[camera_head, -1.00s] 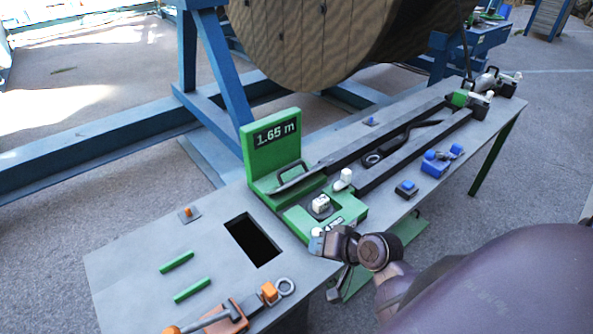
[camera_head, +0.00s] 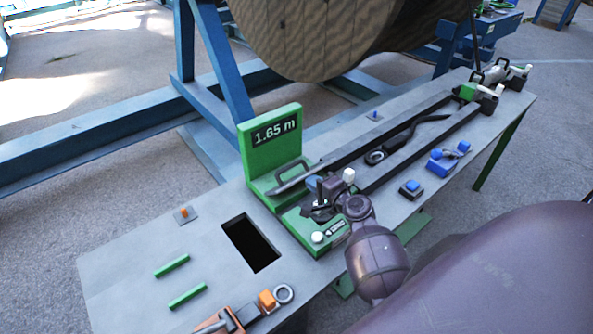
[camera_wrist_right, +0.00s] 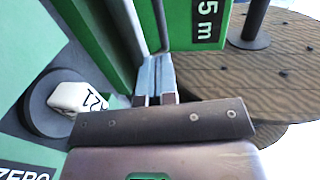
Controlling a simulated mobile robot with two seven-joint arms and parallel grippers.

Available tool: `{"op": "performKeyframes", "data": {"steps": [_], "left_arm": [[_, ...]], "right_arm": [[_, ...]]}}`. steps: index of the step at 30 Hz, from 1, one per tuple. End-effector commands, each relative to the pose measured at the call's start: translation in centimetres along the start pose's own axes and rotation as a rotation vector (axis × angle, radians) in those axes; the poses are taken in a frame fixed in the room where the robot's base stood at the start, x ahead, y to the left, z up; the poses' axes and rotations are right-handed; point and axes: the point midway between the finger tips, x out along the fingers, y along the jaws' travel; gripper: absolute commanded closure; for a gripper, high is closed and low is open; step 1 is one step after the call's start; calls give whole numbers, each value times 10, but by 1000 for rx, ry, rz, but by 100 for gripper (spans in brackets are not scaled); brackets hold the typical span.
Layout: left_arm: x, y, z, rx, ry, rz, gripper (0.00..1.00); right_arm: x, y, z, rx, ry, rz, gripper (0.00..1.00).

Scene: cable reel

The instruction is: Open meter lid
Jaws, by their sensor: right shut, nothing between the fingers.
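The green meter (camera_head: 270,150) stands on the grey bench, its upright display reading 1.65 m. A dark bar handle (camera_head: 290,177) lies at the foot of the display, on what appears to be the lid; the lid looks down, though my gripper hides part of it. My right gripper (camera_head: 314,184) is over the meter just right of the handle. In the right wrist view its shut, empty fingertips (camera_wrist_right: 155,75) are close to the grey handle (camera_wrist_right: 160,22); I cannot tell whether they touch. My left gripper is out of view.
A white knob (camera_head: 317,237) is on the meter's front. A rectangular hole (camera_head: 250,242) opens in the bench to the left, near two green strips (camera_head: 172,266). Dark rails run right, with a blue clamp (camera_head: 449,157) alongside. The large cable reel (camera_head: 310,35) stands behind.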

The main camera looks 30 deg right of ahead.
Motion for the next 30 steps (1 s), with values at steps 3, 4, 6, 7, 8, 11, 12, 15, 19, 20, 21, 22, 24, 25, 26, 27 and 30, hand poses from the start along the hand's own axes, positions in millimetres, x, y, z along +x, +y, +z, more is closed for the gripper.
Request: {"op": "performKeyframes", "data": {"steps": [3, 4, 6, 7, 8, 11, 12, 15, 19, 20, 21, 22, 24, 25, 26, 27, 30], "left_arm": [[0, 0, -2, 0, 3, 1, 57], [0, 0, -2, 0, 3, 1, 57], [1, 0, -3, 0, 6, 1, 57], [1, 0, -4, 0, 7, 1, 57], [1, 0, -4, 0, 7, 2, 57], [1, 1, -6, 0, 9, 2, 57], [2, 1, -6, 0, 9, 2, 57], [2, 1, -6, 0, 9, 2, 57], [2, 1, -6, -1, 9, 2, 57], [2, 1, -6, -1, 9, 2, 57], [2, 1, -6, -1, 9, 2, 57], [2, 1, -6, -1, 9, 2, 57], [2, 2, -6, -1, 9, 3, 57], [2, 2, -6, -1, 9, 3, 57], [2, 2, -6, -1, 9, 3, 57], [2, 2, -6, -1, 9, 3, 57], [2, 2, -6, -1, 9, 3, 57]], "right_arm": [[22, -1, 0, 0, -1, -1, 100], [27, -1, 0, 1, -1, -1, 100], [39, -1, 0, 0, 0, -1, 100], [43, -1, 0, 0, 0, 0, 100], [48, -1, 0, 0, 0, 0, 100], [60, -1, 0, -1, -1, 0, 100], [64, 0, 0, -1, -1, 1, 100], [72, 0, 0, -2, 0, 1, 100], [77, 0, 0, -1, 0, 1, 100], [77, 0, 0, -1, 0, 1, 100], [78, 0, 0, -1, 1, 1, 100], [78, 0, 0, -1, 1, 1, 100], [78, 0, 0, -2, 0, 1, 100], [78, 0, 0, -2, 0, 1, 100], [78, 0, 0, -2, 0, 1, 100], [78, 0, 0, -2, 0, 1, 100], [78, 0, 0, -2, 0, 1, 100]]}}
